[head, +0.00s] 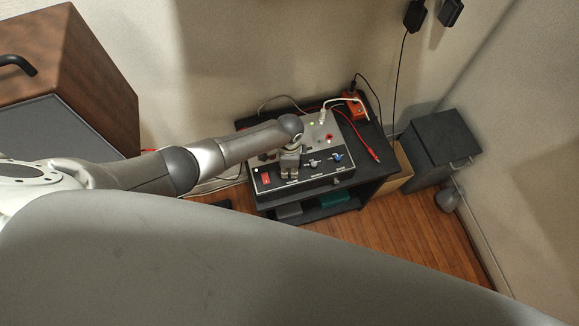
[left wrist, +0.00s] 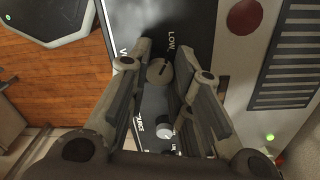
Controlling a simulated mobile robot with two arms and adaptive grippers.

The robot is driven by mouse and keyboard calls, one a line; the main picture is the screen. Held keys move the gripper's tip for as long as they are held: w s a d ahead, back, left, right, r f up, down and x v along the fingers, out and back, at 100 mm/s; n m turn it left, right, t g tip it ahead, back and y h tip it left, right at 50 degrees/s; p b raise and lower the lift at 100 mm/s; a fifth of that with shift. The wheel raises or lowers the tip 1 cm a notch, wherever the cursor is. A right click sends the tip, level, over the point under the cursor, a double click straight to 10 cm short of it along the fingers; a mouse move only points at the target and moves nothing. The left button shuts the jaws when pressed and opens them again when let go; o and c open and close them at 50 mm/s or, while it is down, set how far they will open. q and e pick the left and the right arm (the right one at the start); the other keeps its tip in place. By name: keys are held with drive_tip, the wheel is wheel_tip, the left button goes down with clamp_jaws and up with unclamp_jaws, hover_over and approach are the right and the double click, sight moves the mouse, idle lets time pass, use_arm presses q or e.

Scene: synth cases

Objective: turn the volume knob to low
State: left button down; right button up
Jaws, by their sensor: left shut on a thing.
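The synth case (head: 320,143) is a grey box with a dark sloped control panel, on a black stand. My left gripper (head: 290,168) reaches down onto the panel, between a red switch and two other knobs, and hides the knob under it. In the left wrist view the left gripper (left wrist: 162,62) has its fingers on both sides of a round grey-beige knob (left wrist: 159,73), shut on it. The knob carries a dark pointer line. The word LOW is printed just above it; a partly hidden label starting with V is beside it. My right gripper is not in view.
Cables and a red-tipped lead (head: 372,154) lie at the right. A dark cabinet (head: 438,146) stands beyond.

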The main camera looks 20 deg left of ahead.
use_arm(q)
drive_tip(key=c, duration=1.3)
unclamp_jaws()
drive_tip(key=shift+o, duration=0.2)
wheel_tip(320, 180, up, 12)
drive_tip(key=shift+w, duration=0.25)
